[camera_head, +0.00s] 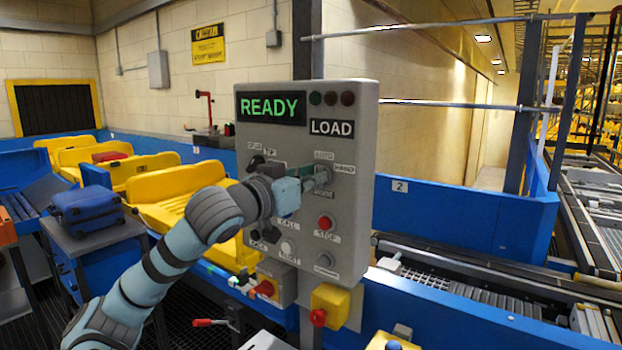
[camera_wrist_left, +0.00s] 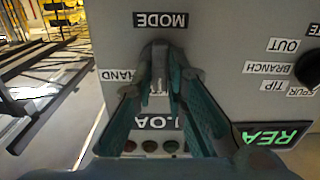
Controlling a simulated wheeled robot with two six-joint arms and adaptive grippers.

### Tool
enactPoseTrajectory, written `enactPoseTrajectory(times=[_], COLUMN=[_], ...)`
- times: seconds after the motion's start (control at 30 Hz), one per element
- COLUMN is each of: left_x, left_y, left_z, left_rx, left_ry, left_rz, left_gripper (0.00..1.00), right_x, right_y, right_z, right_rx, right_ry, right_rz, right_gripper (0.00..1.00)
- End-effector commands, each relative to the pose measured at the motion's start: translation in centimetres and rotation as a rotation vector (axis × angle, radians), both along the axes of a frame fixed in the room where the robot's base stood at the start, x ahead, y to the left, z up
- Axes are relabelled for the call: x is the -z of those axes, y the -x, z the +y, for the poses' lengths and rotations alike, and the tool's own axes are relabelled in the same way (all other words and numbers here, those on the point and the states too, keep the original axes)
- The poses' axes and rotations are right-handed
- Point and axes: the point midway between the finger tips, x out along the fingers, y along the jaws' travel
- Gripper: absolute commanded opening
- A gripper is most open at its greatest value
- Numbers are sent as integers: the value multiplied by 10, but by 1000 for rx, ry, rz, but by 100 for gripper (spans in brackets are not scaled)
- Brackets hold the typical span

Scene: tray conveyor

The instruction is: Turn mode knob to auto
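The mode knob (camera_wrist_left: 158,52) is a dark knob on the grey control panel (camera_head: 357,240), between the MODE and HAND labels in the left wrist view, which shows the panel upside down. My left gripper (camera_head: 322,178) is at the panel's upper right, its fingers pointing at the panel. In the left wrist view its two teal fingers (camera_wrist_left: 160,80) close in on both sides of the knob and appear to grip it. The fingers cover much of the knob and the AUTO label area, so I cannot tell its exact pointing. My right gripper is out of view.
A READY display (camera_head: 270,107) glows green above the knobs. A red stop button (camera_head: 325,222) sits below my gripper. Another black knob (camera_wrist_left: 308,70) is beside the mode knob. Yellow trays (camera_head: 175,195) and a blue suitcase (camera_head: 86,210) stand left; a conveyor (camera_head: 470,290) runs right.

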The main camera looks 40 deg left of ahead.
Motion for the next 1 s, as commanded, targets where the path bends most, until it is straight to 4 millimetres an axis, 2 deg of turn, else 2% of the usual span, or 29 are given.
enactPoseTrajectory(times=[0.03, 0.1, 0.47, 0.57, 0.8, 0.9, 1.0], left_x=[0, 0, -6, -21, -74, -91, -99], left_y=[0, 0, 0, 0, 0, 0, 0], left_z=[0, 0, 1, 1, -1, -1, 0], left_rx=[0, 0, -2, -2, 4, 3, 1], left_ry=[0, -1, 2, 5, 4, 2, 0], left_rz=[1, 0, -5, -11, -9, -5, -2], left_gripper=[23, 32, 32, 32, 32, 32, 32], right_x=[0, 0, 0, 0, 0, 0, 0], right_y=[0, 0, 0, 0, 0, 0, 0], right_z=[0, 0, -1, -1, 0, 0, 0], right_rx=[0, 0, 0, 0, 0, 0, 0], right_ry=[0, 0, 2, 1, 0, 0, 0], right_rz=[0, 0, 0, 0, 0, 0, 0], right_gripper=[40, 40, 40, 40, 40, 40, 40])
